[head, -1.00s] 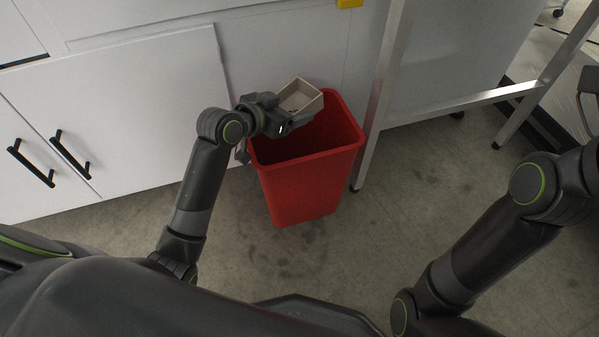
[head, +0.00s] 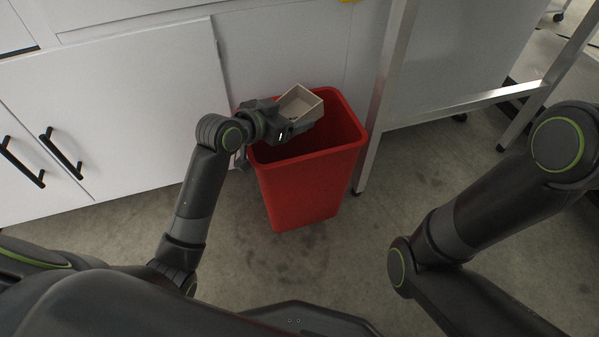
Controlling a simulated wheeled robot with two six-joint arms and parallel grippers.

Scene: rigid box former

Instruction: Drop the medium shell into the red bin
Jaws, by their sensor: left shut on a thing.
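The medium shell (head: 303,103) is a small beige open box. My left gripper (head: 289,121) is shut on it and holds it tilted over the red bin's opening, toward its back left. The gripper's fingertips are partly hidden by the gripper body and the shell. The red bin (head: 305,190) stands upright on the floor, and the part of its inside that shows is dark. My right arm comes in from the right, but its gripper is out of view.
White cabinets (head: 120,110) with black handles (head: 62,152) stand behind and left of the bin. A metal-legged frame (head: 378,110) with a white panel stands close to the bin's right side. The grey floor (head: 345,255) in front of the bin is clear.

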